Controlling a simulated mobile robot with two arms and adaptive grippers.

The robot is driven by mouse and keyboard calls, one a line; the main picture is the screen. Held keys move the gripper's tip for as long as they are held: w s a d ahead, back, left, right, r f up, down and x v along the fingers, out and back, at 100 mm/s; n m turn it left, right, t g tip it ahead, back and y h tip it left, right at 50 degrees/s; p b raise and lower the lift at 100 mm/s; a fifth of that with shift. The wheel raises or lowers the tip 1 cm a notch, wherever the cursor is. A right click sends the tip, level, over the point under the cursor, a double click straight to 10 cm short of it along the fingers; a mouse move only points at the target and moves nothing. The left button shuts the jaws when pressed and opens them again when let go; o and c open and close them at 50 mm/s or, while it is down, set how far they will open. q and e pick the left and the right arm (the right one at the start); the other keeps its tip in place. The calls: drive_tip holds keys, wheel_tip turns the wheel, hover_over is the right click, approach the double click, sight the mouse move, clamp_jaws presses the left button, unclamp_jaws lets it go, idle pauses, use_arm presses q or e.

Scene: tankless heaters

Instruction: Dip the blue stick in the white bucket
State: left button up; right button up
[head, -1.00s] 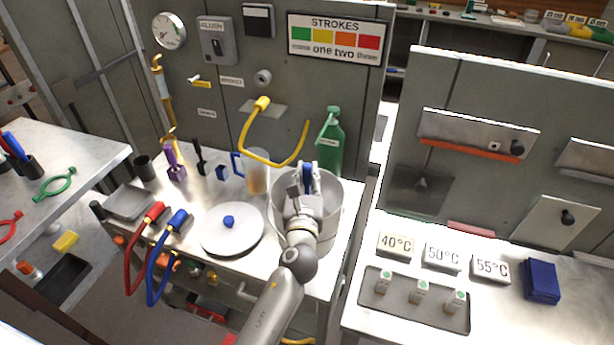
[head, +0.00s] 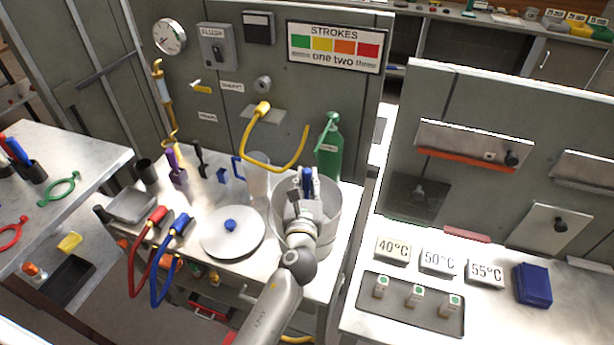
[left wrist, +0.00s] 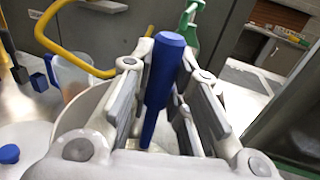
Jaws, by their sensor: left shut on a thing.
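The white bucket (head: 332,228) stands near the right end of the metal bench, open at the top. My left gripper (head: 307,176) is over the bucket and shut on the blue stick (head: 308,180). The stick also shows in the left wrist view (left wrist: 162,80), upright between the fingers of my left gripper (left wrist: 160,100). Its upper end stands above the fingers. Part of the bucket rim (left wrist: 85,105) shows below the gripper. My right gripper is not in view.
A green bottle (head: 329,150) stands close behind the bucket. A clear jug (head: 258,175) and a yellow hose (head: 270,165) are behind left. A round lid with a blue knob (head: 230,225) lies left of the bucket. Red and blue hoses hang over the front edge.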

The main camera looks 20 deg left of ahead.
use_arm(q)
wheel_tip(320, 180, up, 12)
drive_tip(key=p, duration=1)
drive_tip(key=shift+f, duration=0.35)
